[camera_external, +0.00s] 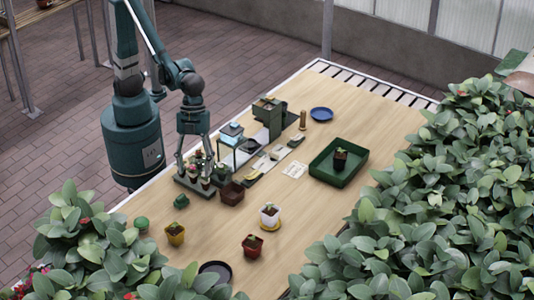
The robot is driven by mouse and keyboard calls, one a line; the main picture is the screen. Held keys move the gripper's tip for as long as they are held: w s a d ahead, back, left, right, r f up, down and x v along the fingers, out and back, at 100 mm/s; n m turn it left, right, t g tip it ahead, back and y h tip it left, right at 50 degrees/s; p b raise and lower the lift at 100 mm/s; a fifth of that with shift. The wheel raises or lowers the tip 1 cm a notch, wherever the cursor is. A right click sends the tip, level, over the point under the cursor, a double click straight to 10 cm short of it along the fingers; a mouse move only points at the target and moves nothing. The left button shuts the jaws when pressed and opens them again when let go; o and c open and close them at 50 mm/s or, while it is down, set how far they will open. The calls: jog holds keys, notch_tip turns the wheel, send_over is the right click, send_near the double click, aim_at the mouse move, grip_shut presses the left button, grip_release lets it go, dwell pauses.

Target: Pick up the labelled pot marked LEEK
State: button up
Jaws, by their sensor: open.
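No label reading LEEK can be made out at this size, so I cannot tell which pot it is. My gripper (194,162) is open and points down over the left edge of the table, at a dark tray with several small planted pots (205,184). Its fingers partly hide these pots. Other planted pots stand apart from it: a yellow pot (175,236), a white pot (270,217) on a yellow saucer, a red pot (252,247), and a dark pot (340,161) inside a green tray (353,175).
A brown container (231,196) stands close right of my gripper. A dark green stand (268,116) and a blue-topped device (231,133) rise behind it. A blue plate (321,114) lies at the back. Leafy plants (440,210) crowd the right and front. The table's middle right is clear.

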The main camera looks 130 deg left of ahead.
aim_at(177, 228)
jog(key=w+d+f+m+g+p, duration=0.1)
jog(key=d+f+m, duration=0.1)
jog(key=d+f, duration=0.1)
jog(key=w+d+f+m+g, duration=0.1)
jog(key=w+d+f+m, duration=0.1)
jog(key=d+f, duration=0.2)
jog(key=w+d+f+m+h+p, duration=0.1)
jog(key=d+f+m, duration=0.1)
jog(key=d+f, duration=0.2)
jog(key=shift+w+d+m+g+p, duration=0.1)
jog(key=shift+d+m+g+p, duration=0.1)
jog(key=shift+d, duration=0.65)
jog(key=shift+w+d+m+g+p, duration=0.1)
jog(key=shift+d+g+p, duration=0.1)
jog(key=shift+d, duration=0.6)
jog(key=shift+d+f, duration=0.1)
jog(key=shift+f, duration=0.1)
jog(key=shift+b+x, duration=0.3)
jog(key=shift+x, duration=0.9)
jog(key=shift+d+f, duration=0.1)
jog(key=shift+s+b+x, duration=0.2)
jog(key=shift+b+x, duration=0.6)
jog(key=shift+x, duration=1.7)
jog(key=shift+c, duration=0.5)
